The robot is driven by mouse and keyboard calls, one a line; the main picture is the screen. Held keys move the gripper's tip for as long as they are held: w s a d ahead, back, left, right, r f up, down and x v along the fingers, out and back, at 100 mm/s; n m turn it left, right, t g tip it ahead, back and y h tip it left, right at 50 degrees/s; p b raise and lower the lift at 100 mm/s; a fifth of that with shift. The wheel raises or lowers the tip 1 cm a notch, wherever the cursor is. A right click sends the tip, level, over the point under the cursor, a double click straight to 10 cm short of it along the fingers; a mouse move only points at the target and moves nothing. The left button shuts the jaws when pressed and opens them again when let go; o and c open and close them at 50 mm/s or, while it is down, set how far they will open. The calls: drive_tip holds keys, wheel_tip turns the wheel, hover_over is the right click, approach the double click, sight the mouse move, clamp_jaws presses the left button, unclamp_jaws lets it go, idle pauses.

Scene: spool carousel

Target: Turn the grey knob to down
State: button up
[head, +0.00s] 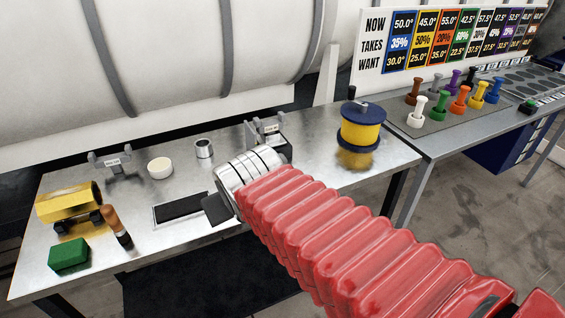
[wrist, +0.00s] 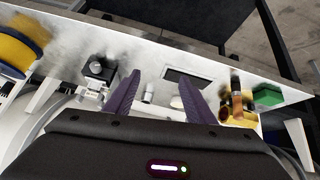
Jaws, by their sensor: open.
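My gripper is open and empty in the wrist view (wrist: 158,80), its two purple fingers apart above the metal table. In the head view my grey cuff and a dark finger (head: 217,208) are over the table's middle, by the black pad. A small dark box (wrist: 97,68) with a round grey top, which looks like the grey knob, stands left of my fingers in the wrist view. In the head view the dark box (head: 284,147) is partly hidden behind my cuff. I cannot tell which way the knob points. Nothing touches my fingers.
A metal cup (head: 204,148), white bowl (head: 160,168) and black pad (head: 180,207) lie around the gripper. A yellow spool (head: 361,127) stands right. A yellow block (head: 68,203), brown-handled tool (head: 115,225) and green block (head: 69,254) are left. Coloured pegs fill the right table.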

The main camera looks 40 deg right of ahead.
drive_tip(key=w+d+f+m+t+h, duration=0.1)
drive_tip(key=w+d+h, duration=0.15)
drive_tip(key=d, duration=0.65)
drive_tip(key=w+d+f+m+t+h, duration=0.15)
drive_tip(key=w+d, duration=0.25)
drive_tip(key=d, duration=0.4)
drive_tip(key=t+y, duration=0.2)
drive_tip(key=t, duration=0.1)
approach(283, 161)
drive_tip(key=v, duration=0.4)
drive_tip(key=shift+w+d+r, duration=0.1)
drive_tip(key=shift+r, duration=0.3)
drive_tip(key=shift+s+d+f+t+y, duration=0.2)
drive_tip(key=shift+s+f+t+y, duration=0.1)
drive_tip(key=shift+s+f, duration=0.15)
drive_tip(key=shift+w, duration=0.15)
drive_tip(key=shift+x, duration=6.85)
drive_tip(key=shift+a, duration=0.15)
drive_tip(key=shift+c, duration=0.4)
